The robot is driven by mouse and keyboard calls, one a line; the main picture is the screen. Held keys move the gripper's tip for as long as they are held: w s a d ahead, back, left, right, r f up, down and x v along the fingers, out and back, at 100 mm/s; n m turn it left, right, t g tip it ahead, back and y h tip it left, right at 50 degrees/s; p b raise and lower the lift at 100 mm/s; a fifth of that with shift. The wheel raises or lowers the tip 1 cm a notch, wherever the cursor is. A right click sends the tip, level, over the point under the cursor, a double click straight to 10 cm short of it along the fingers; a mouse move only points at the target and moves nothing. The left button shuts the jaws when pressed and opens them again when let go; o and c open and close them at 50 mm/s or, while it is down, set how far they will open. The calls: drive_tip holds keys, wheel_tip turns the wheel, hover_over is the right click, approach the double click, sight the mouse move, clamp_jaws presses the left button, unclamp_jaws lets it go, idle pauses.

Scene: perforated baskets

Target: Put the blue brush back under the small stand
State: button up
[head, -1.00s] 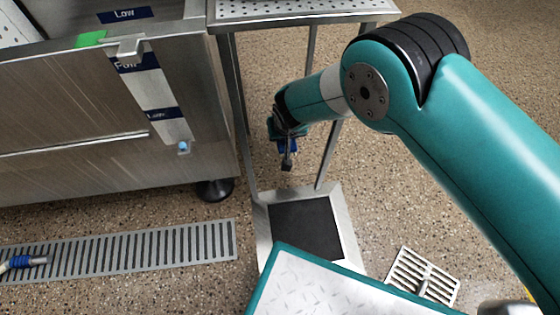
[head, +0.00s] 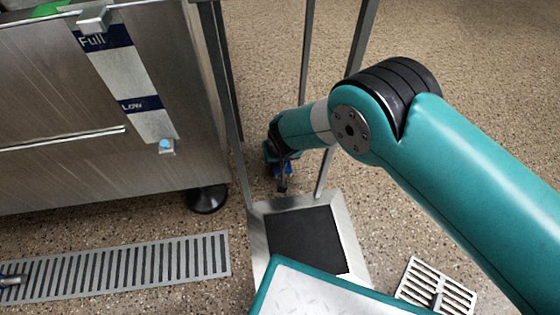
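The small stand shows as thin metal legs and a metal base (head: 346,235) with a dark panel on it; its top is out of view. My gripper (head: 283,180) points down behind the stand's base, among the legs, and looks small and dark.
A slotted floor drain (head: 120,266) lies in front, a small grate (head: 436,287) at lower right. Speckled floor is open at upper right.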

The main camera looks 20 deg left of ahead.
drive_tip(key=shift+f, duration=0.6)
drive_tip(key=o, duration=0.8)
drive_tip(key=shift+o, duration=0.2)
drive_tip(key=p+v, duration=1.3)
drive_tip(key=v, duration=0.4)
drive_tip(key=shift+r+p, duration=0.25)
drive_tip(key=shift+p, duration=0.1)
drive_tip(key=shift+a, duration=0.1)
